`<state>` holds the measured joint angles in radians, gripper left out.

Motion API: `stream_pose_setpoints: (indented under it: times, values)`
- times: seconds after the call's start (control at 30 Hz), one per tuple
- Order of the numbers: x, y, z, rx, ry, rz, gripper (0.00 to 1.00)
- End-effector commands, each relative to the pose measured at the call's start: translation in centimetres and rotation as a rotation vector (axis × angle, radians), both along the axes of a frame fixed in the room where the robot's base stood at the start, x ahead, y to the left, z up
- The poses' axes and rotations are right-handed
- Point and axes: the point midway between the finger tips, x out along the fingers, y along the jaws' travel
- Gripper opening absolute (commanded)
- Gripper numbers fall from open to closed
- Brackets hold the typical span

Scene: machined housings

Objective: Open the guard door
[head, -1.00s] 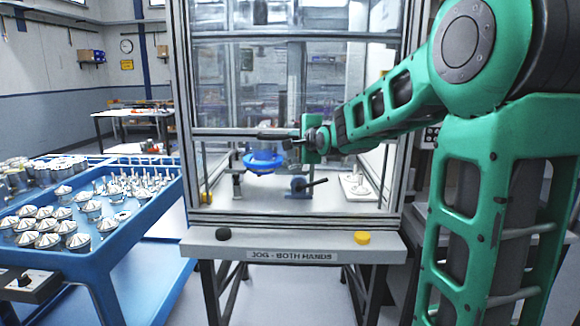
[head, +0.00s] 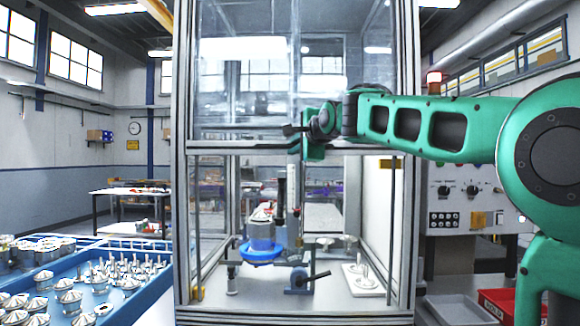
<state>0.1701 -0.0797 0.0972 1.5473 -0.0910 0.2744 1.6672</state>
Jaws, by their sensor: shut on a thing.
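The guard door (head: 240,95) is a clear sliding panel in the grey frame of the machine cell. It stands raised, with its bottom rail (head: 240,146) across the middle of the cell front and an open gap below it. My gripper (head: 305,130) is shut on the door's dark handle (head: 290,130), just above the bottom rail. The jaws are small in the head view and the grip itself is partly hidden. My green arm reaches in from the right.
Inside the cell are a blue fixture (head: 262,250), a small clamp with a black lever (head: 300,281) and a white plate with pins (head: 364,277). A blue tray (head: 130,312) of metal parts is at left.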

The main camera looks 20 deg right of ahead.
Motion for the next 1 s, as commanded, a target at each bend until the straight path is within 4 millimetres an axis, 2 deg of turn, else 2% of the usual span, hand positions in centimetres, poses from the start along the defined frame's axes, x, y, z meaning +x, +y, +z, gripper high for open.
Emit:
stream_pose_setpoints:
  times: [0.03,0.43,0.47,0.5,0.53,0.83,1.0]
  values:
    - [0.0,-0.7,0.3,0.001,-0.002,-0.012,0.0]
    - [0.0,-1.1,0.4,0.001,0.0,-0.013,0.0]
    - [0.0,-1.1,0.4,0.0,0.0,-0.014,0.19]
    - [0.0,-1.1,0.4,0.001,0.0,-0.013,0.29]
    - [0.0,-1.1,0.4,0.001,0.0,-0.013,0.31]
    - [-0.2,-1.0,0.4,0.0,0.0,-0.01,0.31]
    - [-1.5,-1.0,0.7,0.0,0.0,-0.011,0.31]
